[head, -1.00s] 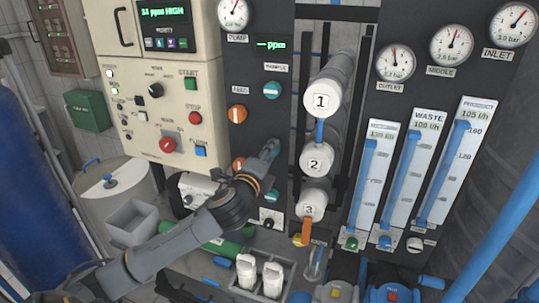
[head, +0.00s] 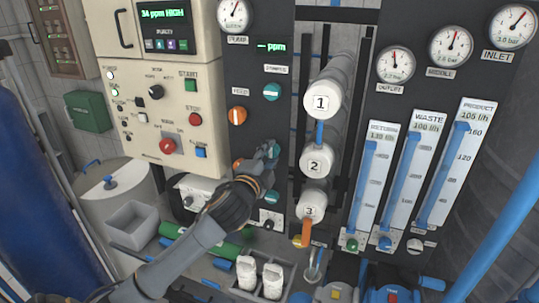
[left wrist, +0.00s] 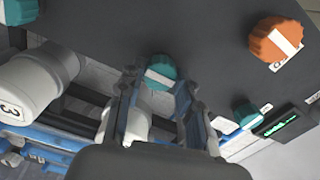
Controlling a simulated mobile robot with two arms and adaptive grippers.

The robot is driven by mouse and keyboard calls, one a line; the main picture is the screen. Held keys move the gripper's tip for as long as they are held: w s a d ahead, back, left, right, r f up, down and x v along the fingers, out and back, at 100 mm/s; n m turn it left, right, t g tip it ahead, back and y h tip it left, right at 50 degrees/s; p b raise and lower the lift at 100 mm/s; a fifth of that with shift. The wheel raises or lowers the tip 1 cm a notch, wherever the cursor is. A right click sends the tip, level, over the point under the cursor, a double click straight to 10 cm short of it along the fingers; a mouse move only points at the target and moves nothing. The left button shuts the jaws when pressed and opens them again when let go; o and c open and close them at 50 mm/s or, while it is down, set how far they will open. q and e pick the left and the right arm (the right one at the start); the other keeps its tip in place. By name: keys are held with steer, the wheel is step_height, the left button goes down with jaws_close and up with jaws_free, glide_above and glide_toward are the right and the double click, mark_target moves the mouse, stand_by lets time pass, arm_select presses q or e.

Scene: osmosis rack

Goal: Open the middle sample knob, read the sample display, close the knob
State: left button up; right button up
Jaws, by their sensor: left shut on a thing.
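The middle sample knob (head: 276,149) is teal and sits on the dark panel, mostly hidden by my left gripper (head: 268,156) in the head view. In the left wrist view, a teal knob (left wrist: 161,72) with a white bar lies between the two fingers of the left gripper (left wrist: 158,88). The gripper is shut on this knob. The upper teal knob (head: 272,91) and lower teal knob (head: 271,197) are clear of the gripper. The sample display (head: 271,46) shows green dashes and "ppm", with no number that I can make out. My right gripper is not in view.
An orange knob (head: 237,115) is left of the teal column; another (head: 238,163) is partly hidden by my arm. White numbered cylinders (head: 322,101) stand right of the knobs. Two white bottles (head: 246,272) stand in a tray below. The cream control cabinet (head: 205,70) is at left.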

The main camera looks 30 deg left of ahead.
arm_select(q)
steer(key=o, duration=1.2)
steer(key=shift+c, duration=0.2)
steer(key=shift+s, duration=0.1)
steer(key=v, duration=1.1)
steer(key=shift+s, duration=0.4)
steer(key=shift+f, duration=0.1)
